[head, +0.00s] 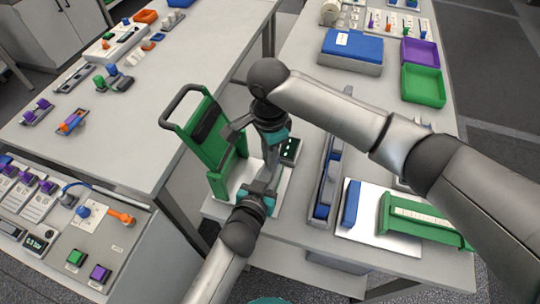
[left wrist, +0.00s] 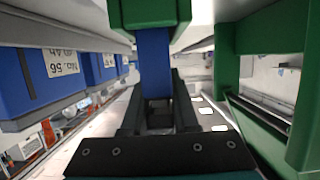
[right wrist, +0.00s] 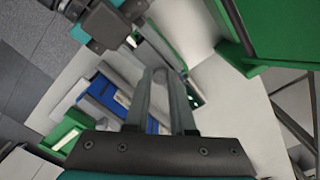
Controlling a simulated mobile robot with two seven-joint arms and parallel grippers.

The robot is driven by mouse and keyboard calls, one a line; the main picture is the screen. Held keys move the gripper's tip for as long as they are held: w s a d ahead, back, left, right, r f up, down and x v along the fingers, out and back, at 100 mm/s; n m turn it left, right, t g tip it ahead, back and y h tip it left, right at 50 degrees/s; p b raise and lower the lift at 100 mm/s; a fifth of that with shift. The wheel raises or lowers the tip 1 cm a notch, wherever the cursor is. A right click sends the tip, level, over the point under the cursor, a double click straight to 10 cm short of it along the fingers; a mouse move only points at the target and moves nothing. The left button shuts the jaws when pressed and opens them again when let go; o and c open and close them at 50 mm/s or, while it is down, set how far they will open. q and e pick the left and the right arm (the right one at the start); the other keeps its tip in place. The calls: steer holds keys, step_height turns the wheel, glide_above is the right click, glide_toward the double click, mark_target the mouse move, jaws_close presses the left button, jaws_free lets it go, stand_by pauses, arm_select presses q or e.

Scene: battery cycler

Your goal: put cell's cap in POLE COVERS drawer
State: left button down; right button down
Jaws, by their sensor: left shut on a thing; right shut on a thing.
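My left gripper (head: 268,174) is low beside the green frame. In the left wrist view its fingers are shut on a narrow blue body (left wrist: 154,65), which looks like the cell. A green block (left wrist: 148,14) sits at the far end of the blue body; I cannot tell whether it is the cap or part of the frame. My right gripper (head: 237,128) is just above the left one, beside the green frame. No POLE COVERS label is readable.
The upright green frame with a dark handle (head: 206,130) stands close left of both grippers. A long rack with blue parts (head: 324,188) and a green-handled plate (head: 425,222) lie to the right. Green (head: 424,86) and purple (head: 420,53) trays are farther back. The left bench has clear room (head: 170,130).

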arm_select(q)
steer(key=shift+s+a+f, duration=0.3)
steer(key=shift+s+f, duration=0.05)
steer(key=shift+f, duration=0.35)
arm_select(e)
steer(key=shift+w+a+r, duration=0.15)
steer(key=shift+a+r, duration=0.05)
steer(key=shift+r, duration=0.2)
steer(key=shift+d+r, duration=0.1)
steer(key=shift+r, duration=1.75)
arm_select(q)
steer(key=c, duration=1.1)
jaws_free()
arm_select(e)
steer(key=shift+f, duration=0.1)
arm_select(q)
steer(key=o, duration=0.5)
steer(key=shift+w+d+r, duration=0.1)
steer(key=shift+r, duration=0.1)
steer(key=shift+d, duration=0.1)
steer(key=shift+r, duration=0.15)
